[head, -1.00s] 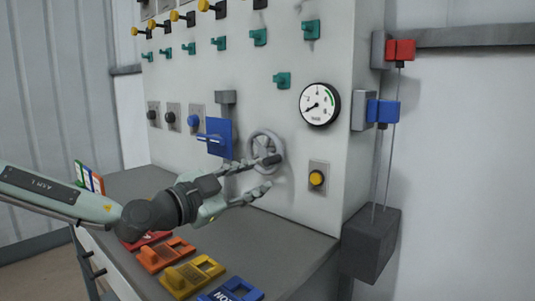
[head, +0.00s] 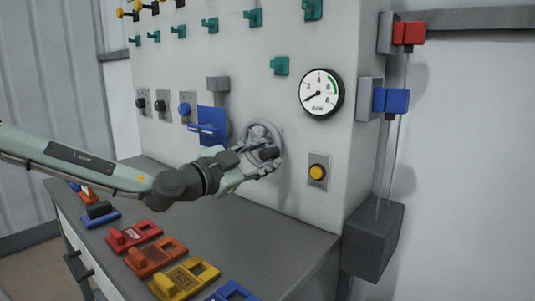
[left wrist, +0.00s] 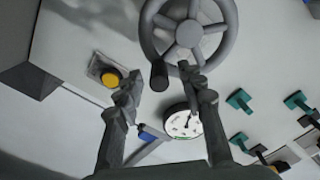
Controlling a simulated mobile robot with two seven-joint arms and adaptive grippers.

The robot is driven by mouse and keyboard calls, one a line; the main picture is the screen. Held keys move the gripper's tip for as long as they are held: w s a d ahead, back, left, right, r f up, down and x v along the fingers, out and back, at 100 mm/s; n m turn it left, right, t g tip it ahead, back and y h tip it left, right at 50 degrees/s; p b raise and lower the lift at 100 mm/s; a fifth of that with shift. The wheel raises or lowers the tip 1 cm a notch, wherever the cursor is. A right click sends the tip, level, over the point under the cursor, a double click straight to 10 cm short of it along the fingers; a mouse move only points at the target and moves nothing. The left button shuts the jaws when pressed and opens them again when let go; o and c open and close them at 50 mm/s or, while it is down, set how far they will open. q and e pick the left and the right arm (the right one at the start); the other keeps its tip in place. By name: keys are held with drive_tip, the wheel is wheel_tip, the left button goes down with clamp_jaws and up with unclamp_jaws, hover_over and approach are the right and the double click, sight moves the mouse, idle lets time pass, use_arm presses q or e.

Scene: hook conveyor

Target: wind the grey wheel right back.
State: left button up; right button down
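The grey wheel (head: 249,138) is on the front of the pale cabinet and has a dark handle (head: 269,154) sticking out from its rim. My left gripper (head: 266,163) is at the wheel's lower side, by the handle. In the left wrist view, the grey wheel (left wrist: 190,33) fills the top. Its handle (left wrist: 159,76) shows between the two spread fingers of my left gripper (left wrist: 158,82), with a gap towards the left finger and a smaller one towards the right. The gripper is open. My right gripper is not in view.
A round gauge (head: 321,94) is right of the wheel, with a yellow button (head: 317,172) below it. A blue lever plate (head: 211,125) is to the left. Coloured tagged blocks lie on the grey ledge (head: 260,228). A grey box (head: 373,242) hangs at the right.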

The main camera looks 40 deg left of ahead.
use_arm(q)
drive_tip(key=shift+w, duration=0.8)
drive_tip(key=shift+d, duration=0.1)
clamp_jaws()
